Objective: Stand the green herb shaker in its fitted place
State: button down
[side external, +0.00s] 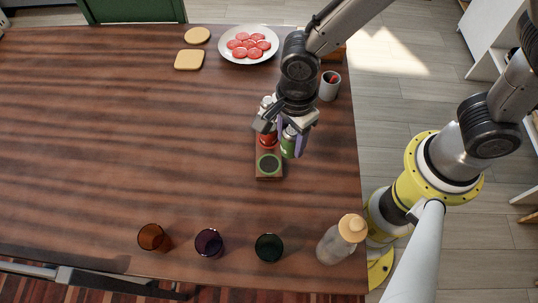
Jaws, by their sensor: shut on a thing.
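The green herb shaker (288,145) is upright in my gripper (286,134), which is shut on it. The shaker is just to the right of the wooden rack (258,172). The rack's near end shows an empty round place with a green ring (268,164). A red shaker (267,140) stands in the rack behind that place. A silver-topped shaker (267,103) shows farther back, partly hidden by my gripper. I cannot tell how high the green shaker's base is above the table.
A bottle with a wooden cap (342,239) and amber (152,237), purple (209,242) and dark green (269,247) glasses stand along the near edge. A plate of red slices (249,61) and a grey cup (330,86) are at the back. The table's left middle is clear.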

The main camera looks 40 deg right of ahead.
jog(key=w+a+f, duration=0.1)
jog(key=f, duration=0.1)
jog(key=w+a+f, duration=0.2)
jog(key=f, duration=0.1)
jog(key=shift+w+f, duration=0.2)
jog(key=shift+f, duration=1.7)
jog(key=shift+f, duration=0.1)
jog(key=shift+c, duration=1.5)
grip_release()
notch_tip(320, 180, up, 12)
